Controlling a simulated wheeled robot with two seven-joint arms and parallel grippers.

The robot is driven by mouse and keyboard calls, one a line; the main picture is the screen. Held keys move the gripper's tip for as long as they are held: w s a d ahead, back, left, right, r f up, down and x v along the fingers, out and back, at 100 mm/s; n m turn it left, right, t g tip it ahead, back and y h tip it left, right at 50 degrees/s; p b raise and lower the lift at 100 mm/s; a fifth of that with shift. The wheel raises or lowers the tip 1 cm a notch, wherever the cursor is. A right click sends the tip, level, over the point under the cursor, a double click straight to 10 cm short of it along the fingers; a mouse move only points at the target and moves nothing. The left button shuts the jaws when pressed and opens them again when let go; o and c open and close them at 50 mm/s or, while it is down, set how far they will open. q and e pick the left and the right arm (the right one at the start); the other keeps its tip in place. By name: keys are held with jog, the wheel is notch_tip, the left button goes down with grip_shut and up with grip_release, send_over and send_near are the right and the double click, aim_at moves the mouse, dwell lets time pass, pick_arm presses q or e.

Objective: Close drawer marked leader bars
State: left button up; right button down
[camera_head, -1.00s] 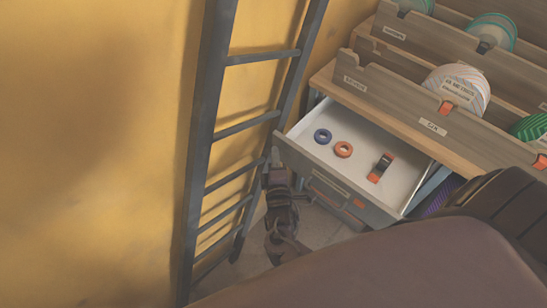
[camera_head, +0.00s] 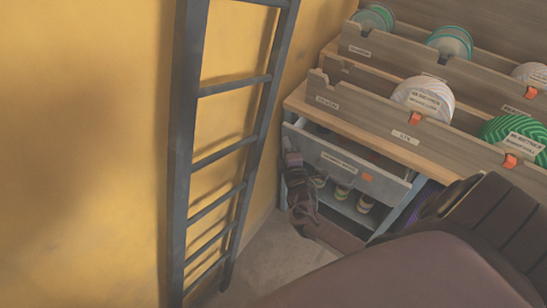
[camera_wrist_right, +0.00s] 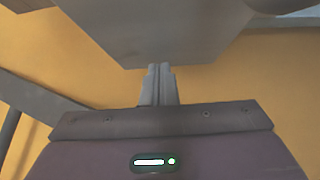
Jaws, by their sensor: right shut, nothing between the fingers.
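The grey drawer (camera_head: 370,182) sits under the wooden worktop of the bench, with a pale label on its front too small to read. My right gripper (camera_head: 291,158) is at the left end of the drawer front. In the right wrist view, its shut, empty fingers (camera_wrist_right: 158,85) point up against a grey panel (camera_wrist_right: 155,35), likely the drawer front; I cannot tell whether they touch. My left gripper is not in view.
Wooden racks with labelled rolls, such as a white roll (camera_head: 424,98) and a green roll (camera_head: 515,135), stand on the worktop (camera_head: 375,143). An open shelf (camera_head: 345,208) with small rolls is below the drawer. A dark ladder (camera_head: 183,150) stands left by the yellow wall.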

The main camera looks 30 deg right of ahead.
jog(key=d, duration=0.2)
jog(key=w+d, duration=0.1)
jog(key=w+d+b, duration=0.1)
jog(key=d, duration=0.1)
jog(key=shift+w+d, duration=0.2)
jog(key=shift+d, duration=0.15)
jog(key=shift+d+r, duration=0.15)
jog(key=shift+d, duration=0.1)
